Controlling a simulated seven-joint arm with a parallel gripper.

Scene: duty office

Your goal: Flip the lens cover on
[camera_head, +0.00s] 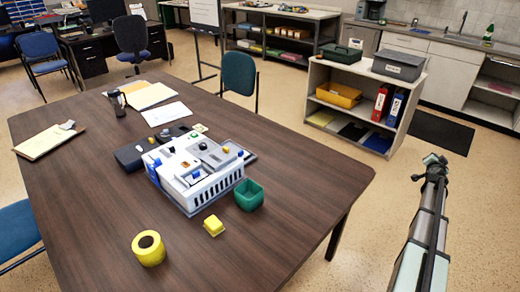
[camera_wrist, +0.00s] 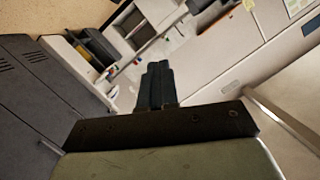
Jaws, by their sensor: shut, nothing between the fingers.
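A white device box (camera_head: 195,172) with a vented side stands on the brown table (camera_head: 310,190). Its top carries grey plates, small blue and yellow parts, and a dark round part. I cannot tell which of these, if any, is the lens cover. My gripper (camera_head: 415,178) is raised to the right of the table, well apart from the device, above the floor. In the wrist view its two dark fingers (camera_wrist: 155,82) are together, with nothing between them. The device is not recognisable in the wrist view.
Close to the device are a green cup (camera_head: 249,195), a yellow block (camera_head: 213,226), a yellow roll (camera_head: 148,249) and a black case (camera_head: 130,157). Papers (camera_head: 166,113) lie behind. A low shelf (camera_head: 355,110) stands beyond the table. The table's right front is clear.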

